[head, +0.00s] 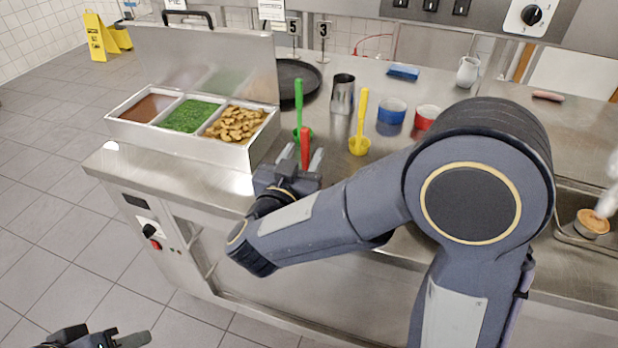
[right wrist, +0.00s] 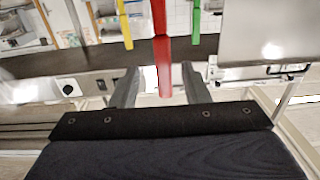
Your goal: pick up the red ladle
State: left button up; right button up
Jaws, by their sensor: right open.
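The red ladle (head: 305,146) stands upright near the front edge of the steel counter, its lower part hidden by my gripper in the head view. In the right wrist view the red ladle (right wrist: 160,45) shows between the fingers. My right gripper (head: 303,160) is open, with one finger on each side of the ladle; whether either finger touches it I cannot tell. It also shows in the right wrist view (right wrist: 158,88). My left gripper (head: 110,342) is low at the bottom left of the head view, partly cut off, its jaw state unclear.
A green ladle (head: 298,105) stands just behind the red one, and a yellow ladle (head: 361,125) to its right. A food container (head: 180,143) with three compartments is close on the left. A metal cup (head: 342,95), blue bowl (head: 391,112) and red bowl (head: 427,117) stand behind.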

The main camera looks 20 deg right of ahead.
jog(key=x, duration=0.5)
jog(key=shift+w+f+p, duration=0.25)
jog(key=shift+w+p, duration=0.05)
jog(key=shift+w, duration=0.05)
grip_shut()
